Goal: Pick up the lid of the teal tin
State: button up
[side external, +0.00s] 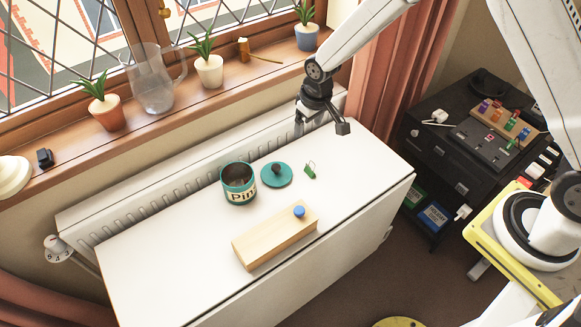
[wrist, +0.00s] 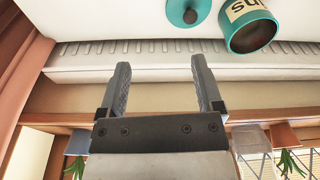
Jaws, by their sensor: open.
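The teal lid (side external: 276,175) with a dark knob lies flat on the white table, just right of the teal tin (side external: 238,184). The tin stands open and upright with a pale lettered label. In the wrist view the lid (wrist: 188,10) is at the top edge, partly cut off, beside the tin (wrist: 248,24). My gripper (side external: 325,121) is above the table's back right part, up and to the right of the lid, and apart from it. In the wrist view my gripper (wrist: 157,78) has its two fingers spread with nothing between them.
A wooden box (side external: 275,237) with a blue knob lies in front of the tin. A small green clip (side external: 310,170) is right of the lid. A radiator (side external: 150,188) and a sill with potted plants (side external: 209,70) and a glass jug (side external: 152,82) run behind. The table's left part is clear.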

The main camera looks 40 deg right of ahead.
send_over(276, 166)
jog(key=shift+n, duration=0.3)
jog(key=f, duration=0.6)
jog(key=s+f, duration=0.1)
jog(key=f, duration=0.3)
jog(key=shift+d, duration=0.3)
jog(key=shift+w+f, duration=0.2)
jog(key=shift+f, duration=1.15)
jog(key=shift+f, duration=0.15)
jog(key=shift+w+a+f, duration=0.15)
jog(key=shift+w+f, duration=0.05)
jog(key=shift+f, duration=1)
jog(key=shift+w+a+f, duration=0.1)
jog(key=shift+w+f, duration=0.1)
jog(key=shift+f, duration=1)
grip_shut()
